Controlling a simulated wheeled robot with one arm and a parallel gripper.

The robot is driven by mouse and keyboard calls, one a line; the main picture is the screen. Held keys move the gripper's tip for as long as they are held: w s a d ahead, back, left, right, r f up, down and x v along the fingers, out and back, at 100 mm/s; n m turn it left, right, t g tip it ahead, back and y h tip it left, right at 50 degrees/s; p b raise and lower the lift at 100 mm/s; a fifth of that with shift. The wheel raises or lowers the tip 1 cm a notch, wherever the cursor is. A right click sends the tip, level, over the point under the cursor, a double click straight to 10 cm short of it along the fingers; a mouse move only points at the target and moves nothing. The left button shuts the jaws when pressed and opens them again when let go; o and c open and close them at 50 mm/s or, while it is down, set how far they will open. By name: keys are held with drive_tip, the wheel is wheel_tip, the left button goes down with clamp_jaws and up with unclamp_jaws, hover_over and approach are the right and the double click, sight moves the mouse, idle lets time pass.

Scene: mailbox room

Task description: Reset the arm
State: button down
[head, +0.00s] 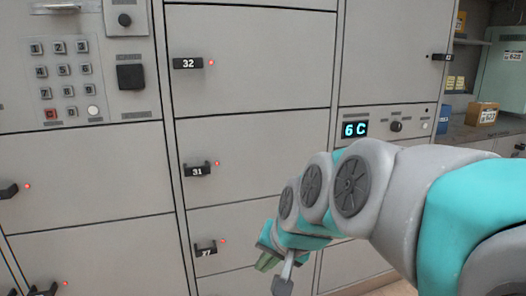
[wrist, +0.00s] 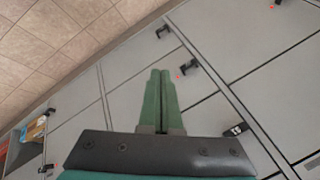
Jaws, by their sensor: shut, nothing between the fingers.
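My gripper (head: 274,262) is low in the middle of the head view, at the end of my grey and teal arm, in front of the locker wall. In the wrist view my gripper (wrist: 160,74) shows two green fingers side by side, shut and with nothing between them. The fingers point along the grey locker doors. In the head view its fingertips are partly hidden behind the wrist. I cannot tell how far the tips are from the doors.
Locker doors carry black handles with red lights, numbered 32 (head: 187,63), 31 (head: 197,170) and 27 (head: 205,248). A keypad (head: 62,72) is at upper left and a blue 6C display (head: 355,129) at right. A shelf with boxes (head: 482,113) stands at far right. Tiled floor (wrist: 50,40) shows in the wrist view.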

drive_tip(key=s+d+f+n+g+h, duration=0.1)
drive_tip(key=s+d+f+g, duration=0.1)
drive_tip(key=s+d+f, duration=0.2)
drive_tip(key=s+d+f+n+g+h, duration=0.1)
drive_tip(key=s+d+f, duration=0.3)
drive_tip(key=s, duration=0.7)
drive_tip(key=s+d+f+n+g+h, duration=0.1)
drive_tip(key=s+d+f+g, duration=0.3)
drive_tip(key=s+d+f, duration=0.1)
drive_tip(key=s+d, duration=0.1)
drive_tip(key=s, duration=0.1)
drive_tip(key=shift+s+d+h, duration=0.3)
drive_tip(key=shift+d, duration=0.1)
